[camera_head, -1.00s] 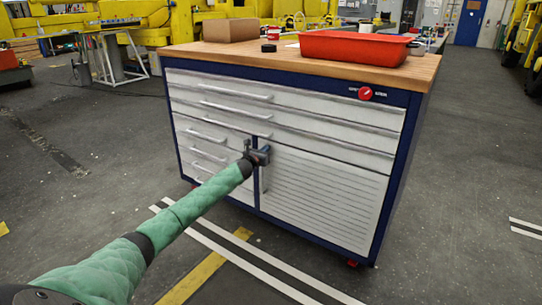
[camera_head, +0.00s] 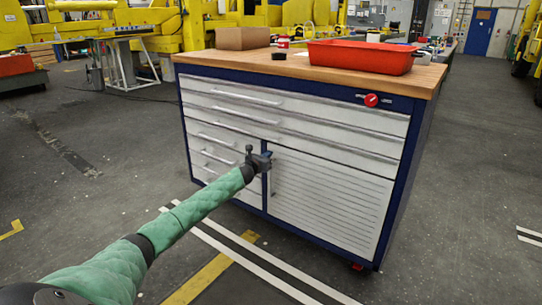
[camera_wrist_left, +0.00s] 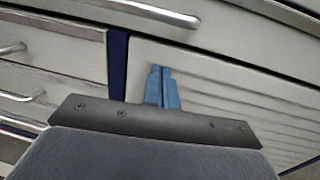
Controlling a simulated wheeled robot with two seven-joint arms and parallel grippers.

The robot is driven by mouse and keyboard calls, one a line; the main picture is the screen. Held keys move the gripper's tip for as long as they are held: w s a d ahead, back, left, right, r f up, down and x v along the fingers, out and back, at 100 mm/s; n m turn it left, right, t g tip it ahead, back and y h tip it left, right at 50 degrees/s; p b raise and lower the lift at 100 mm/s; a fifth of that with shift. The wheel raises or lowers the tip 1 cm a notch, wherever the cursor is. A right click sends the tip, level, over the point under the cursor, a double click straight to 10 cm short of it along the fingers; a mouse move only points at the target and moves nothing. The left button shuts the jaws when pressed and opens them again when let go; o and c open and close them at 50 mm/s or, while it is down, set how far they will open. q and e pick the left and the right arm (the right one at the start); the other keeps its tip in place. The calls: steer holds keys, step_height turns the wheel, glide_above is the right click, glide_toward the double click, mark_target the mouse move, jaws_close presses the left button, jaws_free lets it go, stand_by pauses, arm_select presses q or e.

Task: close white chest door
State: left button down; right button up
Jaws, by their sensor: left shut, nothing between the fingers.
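The white chest (camera_head: 190,115) has a dark blue frame, a wooden top and several white drawers. Its ribbed white door (camera_head: 330,205) is at the lower right of the front and looks flush with the frame. The door also shows in the left wrist view (camera_wrist_left: 225,100). My left gripper (camera_head: 268,158) is at the door's upper left corner, near the blue divider. In the left wrist view its blue fingertips (camera_wrist_left: 162,86) are together and empty, in front of the door's upper left part. I cannot tell whether they touch it. My right gripper is not in view.
On the wooden top (camera_head: 290,69) are a red tray (camera_head: 360,57), a cardboard box (camera_head: 243,38) and a black round item (camera_head: 279,56). Drawer handles (camera_wrist_left: 15,48) stick out left of the gripper. The floor around the chest is clear.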

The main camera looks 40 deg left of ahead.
arm_select(q)
steer(key=s+p, duration=0.1)
steer(key=s, duration=0.8)
steer(key=shift+s+a+f, duration=0.2)
steer(key=shift+f, duration=0.25)
